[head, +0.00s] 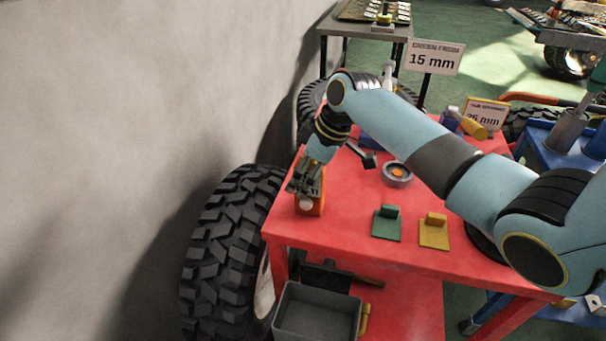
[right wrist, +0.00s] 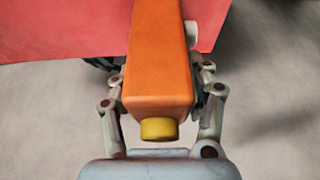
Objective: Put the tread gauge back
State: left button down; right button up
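An orange boxy tool (head: 312,205), which I take for the tread gauge, is at the left edge of the red table (head: 340,232). It has a pale round face on its near side in the head view. My right gripper (head: 305,188) is around it from above. In the right wrist view the orange body (right wrist: 160,55) lies between the two fingers, which appear to press its sides, and a yellow knob (right wrist: 159,129) sticks out of its end. I cannot tell whether it touches the tabletop. My left gripper is not in view.
A green holder (head: 387,224) and a yellow holder (head: 434,232) stand near the table's front edge. A grey round dish (head: 397,175) is behind them. A sign reading 15 mm (head: 435,57) stands at the back. A tyre (head: 232,240) leans at the left; a grey bin (head: 317,312) is below.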

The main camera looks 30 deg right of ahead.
jog(key=shift+o, duration=1)
jog(key=v, duration=1.2)
jog(key=shift+r, duration=0.15)
